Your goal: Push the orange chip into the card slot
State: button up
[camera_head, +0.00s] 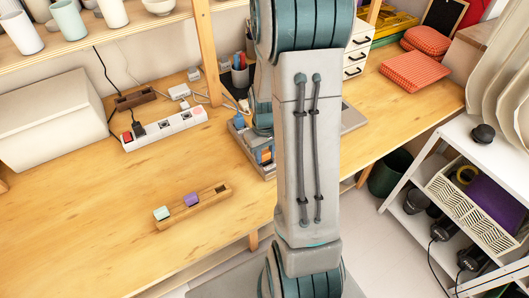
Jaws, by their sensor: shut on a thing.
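My arm stands in front of the middle of the view and hides much of what is behind it. My gripper (262,141) shows only in part at the arm's left edge, low over a small grey and brown device on the table. It is shut on the orange chip (265,155), of which a small orange patch shows. The card slot cannot be made out; the arm covers part of the device. A wooden block (208,203) lies on the table at the left, with a mint chip (161,213), a purple chip (191,199) and one empty recess.
A white power strip (172,132) with cables lies behind the wooden block. A white box (50,118) stands at the back left. Red cloths (414,72) and small drawers (357,50) are at the back right. A white shelf cart (458,160) stands at the right. The table's front left is clear.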

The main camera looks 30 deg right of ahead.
aim_at(265, 153)
jog(key=shift+f, duration=0.1)
jog(key=o, duration=1)
notch_tip(265, 153, up, 14)
jog(key=shift+f, duration=0.1)
dwell(0.4)
jog(key=s+a+r+t, duration=0.1)
jog(key=s+a, duration=0.3)
jog(key=s+a+r+t, duration=0.1)
jog(key=s+a+r, duration=0.1)
jog(key=s+a, duration=0.2)
jog(key=s+a+r+t, duration=0.1)
jog(key=s+a+r, duration=0.1)
jog(key=s+a, duration=0.2)
jog(key=shift+s+a, duration=0.1)
jog(key=shift+s, duration=0.05)
